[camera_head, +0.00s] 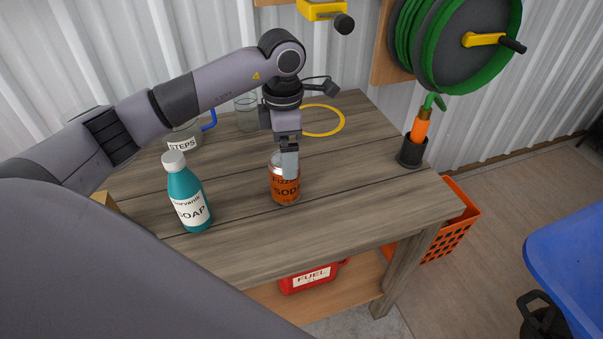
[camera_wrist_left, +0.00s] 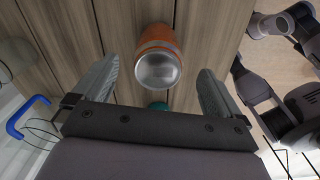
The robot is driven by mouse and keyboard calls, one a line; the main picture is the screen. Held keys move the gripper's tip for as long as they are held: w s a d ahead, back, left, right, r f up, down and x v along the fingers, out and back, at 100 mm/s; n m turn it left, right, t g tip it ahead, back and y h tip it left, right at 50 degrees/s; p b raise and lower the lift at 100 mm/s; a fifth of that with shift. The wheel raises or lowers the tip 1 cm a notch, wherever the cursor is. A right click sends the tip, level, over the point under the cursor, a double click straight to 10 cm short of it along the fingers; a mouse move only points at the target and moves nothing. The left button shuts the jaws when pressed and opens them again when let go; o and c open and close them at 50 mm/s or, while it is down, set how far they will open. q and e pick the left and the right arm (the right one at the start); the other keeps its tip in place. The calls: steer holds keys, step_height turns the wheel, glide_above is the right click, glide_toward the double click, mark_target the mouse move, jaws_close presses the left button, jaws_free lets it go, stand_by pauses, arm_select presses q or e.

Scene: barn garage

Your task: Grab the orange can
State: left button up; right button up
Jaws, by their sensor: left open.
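The orange soda can (camera_head: 285,188) stands upright on the wooden workbench (camera_head: 340,205). My left gripper (camera_head: 289,165) reaches down from above, its fingers in front of the can's upper part in the head view. In the left wrist view the can (camera_wrist_left: 158,55) shows its silver top between the two spread, open fingertips (camera_wrist_left: 158,85). There is a gap on both sides of the can, and nothing is held. My right gripper is not identifiable in the head view; dark links of my own show at the right of the wrist view.
A teal soap bottle (camera_head: 186,195) stands left of the can. A labelled container (camera_head: 184,138), a glass jar (camera_head: 246,112) and a yellow ring (camera_head: 330,121) lie farther back. An orange-topped nozzle in a black holder (camera_head: 411,152) stands at right. The bench right of the can is clear.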

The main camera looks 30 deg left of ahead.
mark_target(285, 193)
arm_select(q)
steer(key=shift+w+d+f, duration=0.1)
steer(key=shift+w, duration=0.05)
steer(key=shift+f, duration=0.25)
steer(key=f, duration=0.4)
steer(key=f+p, duration=0.1)
steer(key=f, duration=0.1)
steer(key=shift+s+a+f, duration=0.2)
steer(key=shift+a+f, duration=0.05)
steer(key=shift+a, duration=0.05)
steer(key=c, duration=1.1)
